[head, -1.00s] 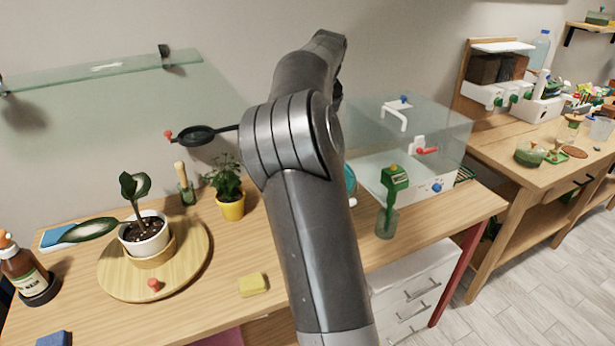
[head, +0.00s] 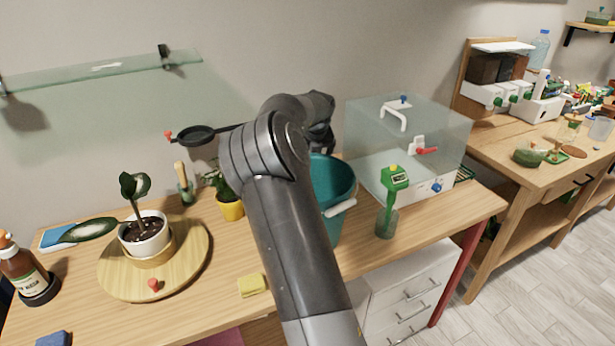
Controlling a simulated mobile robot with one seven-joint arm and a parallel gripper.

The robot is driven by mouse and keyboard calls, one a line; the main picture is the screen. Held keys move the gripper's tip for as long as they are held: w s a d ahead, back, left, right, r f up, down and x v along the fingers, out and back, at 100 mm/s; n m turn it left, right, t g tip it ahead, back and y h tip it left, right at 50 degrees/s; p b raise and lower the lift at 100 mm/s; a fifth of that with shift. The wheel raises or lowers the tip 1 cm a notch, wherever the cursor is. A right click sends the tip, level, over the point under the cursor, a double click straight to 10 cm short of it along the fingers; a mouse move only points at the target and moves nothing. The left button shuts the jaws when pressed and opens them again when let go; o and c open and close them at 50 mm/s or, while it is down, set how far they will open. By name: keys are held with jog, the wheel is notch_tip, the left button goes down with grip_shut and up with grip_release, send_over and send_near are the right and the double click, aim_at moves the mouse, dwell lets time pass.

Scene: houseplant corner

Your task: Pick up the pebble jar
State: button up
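I cannot make out a pebble jar for certain in the head view. My arm rises from the bottom middle and bends over the wooden table, in front of a teal bucket. The dark far end of my arm, with my gripper (head: 322,140), is small and partly hidden behind my own links, above the bucket's rim. I cannot see its fingers clearly or whether they hold anything. My arm hides part of the table and the bucket's left side.
The teal bucket (head: 335,190) stands beside a clear case (head: 415,140). A green meter (head: 393,185) stands in a small glass holder. A potted plant (head: 145,235) sits on a round wooden board (head: 195,262) at left. A yellow sponge (head: 251,285) lies near the front edge.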

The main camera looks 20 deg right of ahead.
jog(key=x, duration=0.9)
jog(key=shift+s, duration=0.1)
jog(key=shift+c, duration=0.2)
jog(key=c, duration=1.5)
jog(key=shift+r, duration=0.15)
jog(key=shift+c, duration=0.4)
